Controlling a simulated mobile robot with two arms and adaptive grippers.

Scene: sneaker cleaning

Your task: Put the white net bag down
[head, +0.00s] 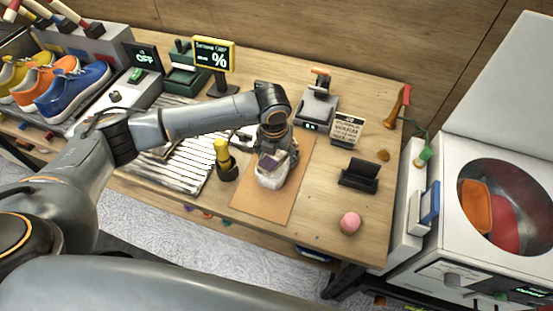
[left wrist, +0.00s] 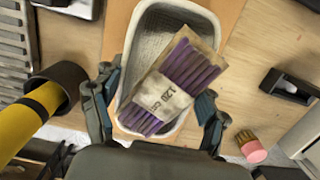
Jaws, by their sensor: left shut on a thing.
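The white net bag (head: 270,178) is a rounded white pouch over the tan mat (head: 262,208). I cannot tell whether it touches the mat. In the left wrist view the bag (left wrist: 190,10) has a pale rim and a grey mesh inside. A packet of purple sticks (left wrist: 186,72) with a white paper band lies slanted across its opening; it also shows in the head view (head: 269,163). My left gripper (head: 272,150) points down at the bag. In the left wrist view its fingers (left wrist: 158,98) close on the bag from both sides. My right gripper is out of view.
A yellow-handled tool in a dark cup (head: 227,172) stands close left of the bag. The mat's front part is clear.

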